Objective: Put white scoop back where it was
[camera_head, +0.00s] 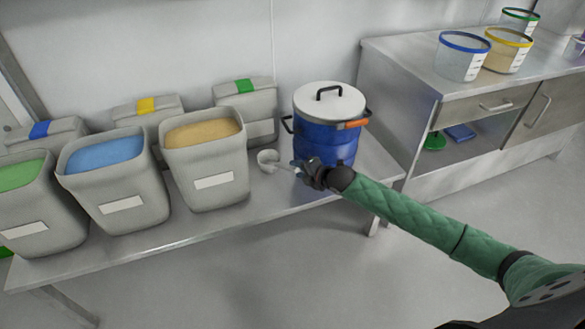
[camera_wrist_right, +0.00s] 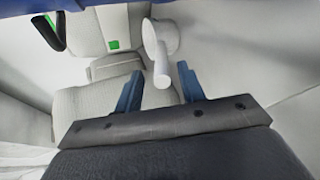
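The white scoop (camera_head: 267,160) is on or just above the steel table, between the tan-filled bin and the blue drum; I cannot tell if it touches the table. Its handle points toward my right gripper (camera_head: 299,171). In the right wrist view, the scoop (camera_wrist_right: 162,42) has its handle between the two blue fingers of the right gripper (camera_wrist_right: 160,88), with a gap visible on each side. The right gripper is open. My left gripper is not in view.
The blue drum (camera_head: 325,133) with a white lid stands close behind the right gripper. Open bins with tan (camera_head: 203,133), blue (camera_head: 105,153) and green (camera_head: 18,175) contents line the table (camera_head: 225,222). A counter (camera_head: 400,62) with clear buckets stands at right.

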